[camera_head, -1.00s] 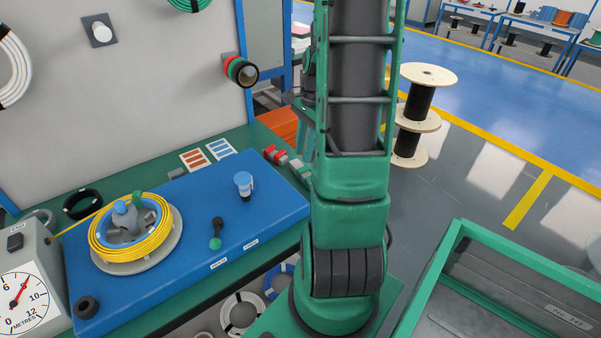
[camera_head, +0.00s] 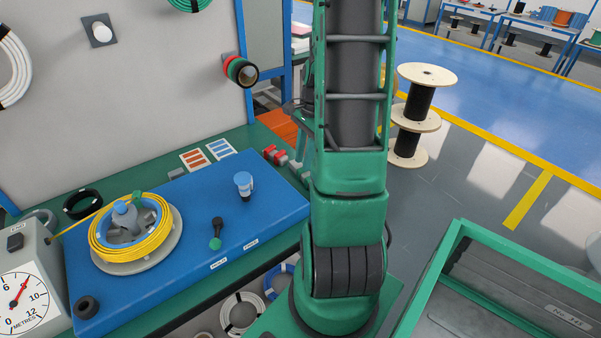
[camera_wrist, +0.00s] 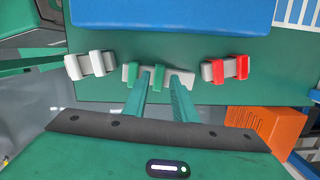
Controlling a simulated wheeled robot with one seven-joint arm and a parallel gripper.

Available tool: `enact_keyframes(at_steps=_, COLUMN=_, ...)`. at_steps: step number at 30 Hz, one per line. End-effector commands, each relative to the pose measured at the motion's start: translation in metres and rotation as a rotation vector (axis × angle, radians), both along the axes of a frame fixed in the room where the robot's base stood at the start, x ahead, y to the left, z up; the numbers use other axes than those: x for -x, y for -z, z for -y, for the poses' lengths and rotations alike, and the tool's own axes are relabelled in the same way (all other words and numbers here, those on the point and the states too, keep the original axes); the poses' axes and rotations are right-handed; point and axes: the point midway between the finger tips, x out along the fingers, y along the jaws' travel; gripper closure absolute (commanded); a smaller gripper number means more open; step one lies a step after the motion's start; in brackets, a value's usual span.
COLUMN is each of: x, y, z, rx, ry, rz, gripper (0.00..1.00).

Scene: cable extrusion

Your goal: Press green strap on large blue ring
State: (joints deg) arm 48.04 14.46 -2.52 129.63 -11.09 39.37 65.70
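The green strap (camera_wrist: 159,78) sits on a grey block on the green bench top, in the middle of a row of straps in the wrist view. My gripper (camera_wrist: 161,77) is over it, its two green fingers apart on either side of one green band. I cannot tell if they touch it. In the head view my arm hides this strap and my gripper. The large blue ring (camera_head: 113,235) lies on a round grey plate on the blue board, with a yellow cable coil (camera_head: 98,252) around it. A small green piece (camera_head: 138,197) shows at the coil's far edge.
A white strap (camera_wrist: 90,64) and a red strap (camera_wrist: 225,69) stand on either side. The blue board (camera_head: 190,270) carries a small blue-topped post and a dark green-knobbed lever. A metre dial box (camera_head: 25,290) is at left. An orange box (camera_wrist: 265,130) is below right in the wrist view.

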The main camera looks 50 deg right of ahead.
Motion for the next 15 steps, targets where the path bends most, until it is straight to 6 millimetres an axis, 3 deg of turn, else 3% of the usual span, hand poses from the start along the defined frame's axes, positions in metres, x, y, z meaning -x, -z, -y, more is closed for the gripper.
enact_keyframes(at_steps=15, x=0.0, y=0.011, z=0.0, rx=0.0, ry=0.001, rz=-0.001, gripper=0.75)
